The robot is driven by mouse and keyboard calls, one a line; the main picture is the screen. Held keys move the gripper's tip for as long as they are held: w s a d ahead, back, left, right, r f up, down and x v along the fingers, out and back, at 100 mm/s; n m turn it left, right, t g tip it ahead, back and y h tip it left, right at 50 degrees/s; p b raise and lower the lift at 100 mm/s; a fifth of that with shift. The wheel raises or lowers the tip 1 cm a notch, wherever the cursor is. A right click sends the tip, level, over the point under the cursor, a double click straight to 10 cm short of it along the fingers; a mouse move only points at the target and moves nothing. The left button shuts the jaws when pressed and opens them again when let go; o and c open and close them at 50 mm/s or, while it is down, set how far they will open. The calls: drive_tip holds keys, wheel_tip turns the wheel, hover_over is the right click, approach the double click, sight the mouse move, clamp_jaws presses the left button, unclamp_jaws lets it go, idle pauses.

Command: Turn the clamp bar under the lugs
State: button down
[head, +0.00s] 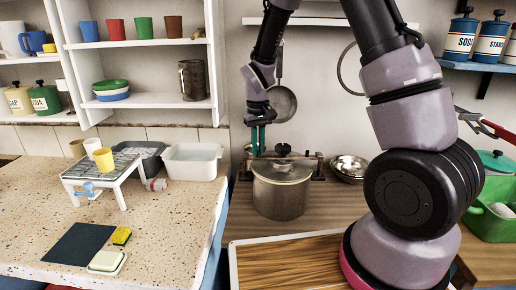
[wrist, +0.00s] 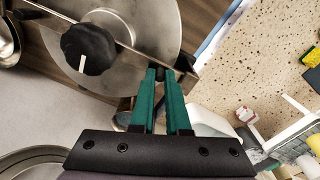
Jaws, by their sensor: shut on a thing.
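A steel pot (head: 280,196) with a flat lid stands on the wooden counter in the head view. A thin clamp bar (head: 300,157) lies across the lid, with a black knob (head: 283,149) at its middle. In the wrist view the knob (wrist: 88,50) carries a white mark, and the bar (wrist: 130,46) runs diagonally over the lid (wrist: 150,22). My gripper (head: 258,151) points down at the bar's left end. Its green fingers (wrist: 165,74) are shut on the bar near its end. The fingertips partly hide that end, and I cannot tell exactly how it sits to the lug.
A steel bowl (head: 349,168) stands right of the pot. A ladle (head: 281,103) hangs behind my gripper. A white basin (head: 192,161) and a rack (head: 102,172) with cups stand on the speckled counter at left. A wood-topped board (head: 290,262) lies in front.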

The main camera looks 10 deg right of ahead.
drive_tip(key=c, duration=0.9)
unclamp_jaws()
wheel_tip(320, 180, up, 11)
drive_tip(key=shift+f, duration=0.1)
drive_tip(key=s+d+r+m+t+y, duration=0.1)
drive_tip(key=s+d+r+m+t, duration=0.1)
drive_tip(key=s+d+r, duration=0.35)
drive_tip(key=s+d+r+m+t+y, duration=0.1)
drive_tip(key=s+d+r+m, duration=0.15)
drive_tip(key=r, duration=0.55)
drive_tip(key=s+d+r+m+t, duration=0.1)
drive_tip(key=s+d+r+t, duration=0.1)
drive_tip(key=s, duration=0.4)
drive_tip(key=s+d+r+m+t, duration=0.1)
drive_tip(key=s+d+r+t, duration=0.1)
drive_tip(key=s, duration=0.4)
drive_tip(key=shift+s+d+r, duration=0.2)
drive_tip(key=shift+d+r, duration=0.3)
drive_tip(key=shift+d, duration=0.45)
